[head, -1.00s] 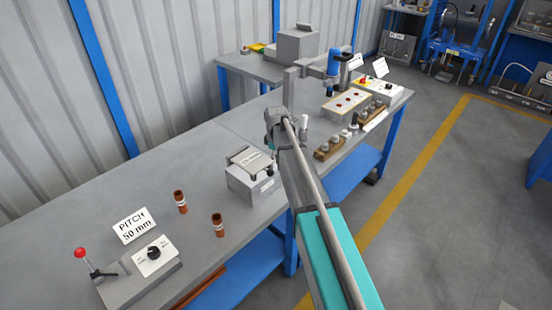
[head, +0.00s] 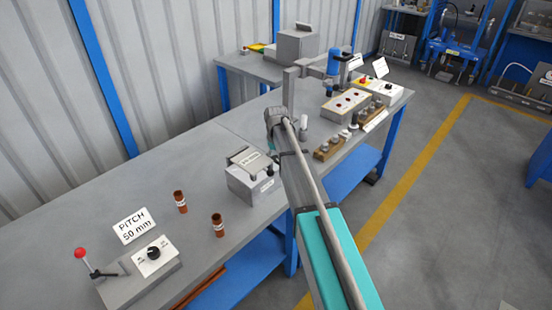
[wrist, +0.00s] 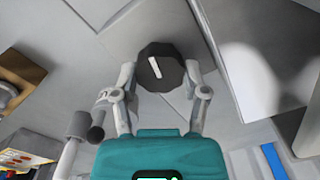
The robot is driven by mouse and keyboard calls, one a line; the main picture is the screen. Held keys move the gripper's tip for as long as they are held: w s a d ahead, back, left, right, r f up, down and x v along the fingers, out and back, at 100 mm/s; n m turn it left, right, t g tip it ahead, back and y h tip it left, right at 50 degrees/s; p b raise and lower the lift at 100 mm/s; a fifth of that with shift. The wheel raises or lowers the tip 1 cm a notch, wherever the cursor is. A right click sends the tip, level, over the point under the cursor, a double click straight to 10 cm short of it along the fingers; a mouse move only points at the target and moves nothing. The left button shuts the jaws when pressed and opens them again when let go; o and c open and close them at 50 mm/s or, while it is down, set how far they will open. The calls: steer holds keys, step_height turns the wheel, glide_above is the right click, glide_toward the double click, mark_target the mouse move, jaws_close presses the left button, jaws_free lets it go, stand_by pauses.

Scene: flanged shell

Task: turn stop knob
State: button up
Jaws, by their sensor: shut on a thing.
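A black faceted knob (wrist: 160,67) with a white pointer line sits on a grey surface in the wrist view. My gripper (wrist: 160,77) is shut on it, with one finger on each side. The pointer runs nearly up and down the picture, slightly tilted. In the head view my gripper (head: 272,150) is small and partly hidden at the right of a grey box with a label plate (head: 245,158). The gripped knob cannot be made out there. Another black knob (head: 153,253) shows on a white plate at the front left, apart from my gripper.
A red-balled lever (head: 80,254), a "PITCH 50 mm" sign (head: 134,225) and two brown cylinders (head: 180,201) (head: 218,225) stand on the grey bench. A wooden block with metal parts (head: 328,148) and a button box (head: 345,102) stand beyond my arm.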

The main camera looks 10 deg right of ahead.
steer(key=m, duration=0.5)
steer(key=shift+s+m, duration=0.1)
steer(key=shift+m, duration=0.3)
steer(key=o, duration=1.1)
steer(key=shift+o, duration=0.2)
steer(key=shift+n, duration=0.3)
